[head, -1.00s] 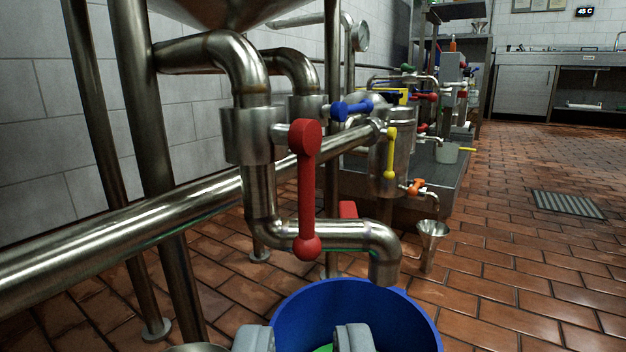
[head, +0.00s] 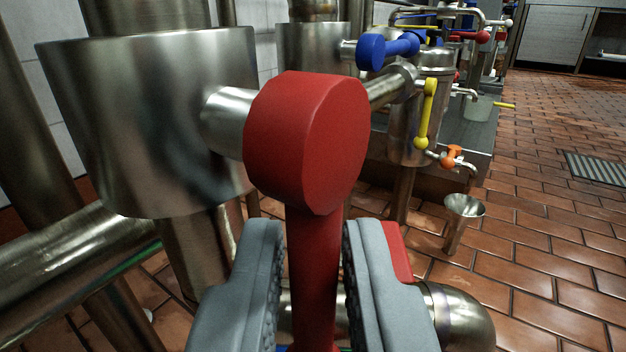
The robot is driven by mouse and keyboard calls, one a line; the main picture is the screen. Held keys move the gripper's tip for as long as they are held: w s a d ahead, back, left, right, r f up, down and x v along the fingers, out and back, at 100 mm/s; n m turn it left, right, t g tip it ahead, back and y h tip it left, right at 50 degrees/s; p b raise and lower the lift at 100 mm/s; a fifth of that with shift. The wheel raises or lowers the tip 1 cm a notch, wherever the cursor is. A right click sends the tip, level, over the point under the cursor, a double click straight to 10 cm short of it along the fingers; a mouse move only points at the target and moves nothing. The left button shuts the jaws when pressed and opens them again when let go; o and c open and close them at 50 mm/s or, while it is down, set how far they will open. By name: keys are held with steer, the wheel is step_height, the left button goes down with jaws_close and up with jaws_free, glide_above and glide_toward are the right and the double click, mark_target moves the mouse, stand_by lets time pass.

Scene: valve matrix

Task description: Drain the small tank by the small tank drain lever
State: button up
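A large red lever (head: 306,145) hangs straight down from a steel valve body (head: 150,120) in the foreground. My gripper (head: 314,232) is open around its handle, one grey finger on each side, with little room between. I cannot tell whether either finger touches it. The lever's lower end is hidden low between the fingers. Farther back, a small steel vessel (head: 405,135) carries a yellow lever (head: 426,112) pointing down and an orange lever (head: 452,157) at its outlet. No label shows which lever is the small tank drain lever.
A blue lever (head: 388,47) sits on a second valve just behind. A steel pipe (head: 75,255) crosses at lower left, and a curved outlet (head: 458,315) is at lower right. A steel funnel (head: 462,210) stands on the tiled floor, which is open at right.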

steer(key=shift+w, duration=0.65)
jaws_close()
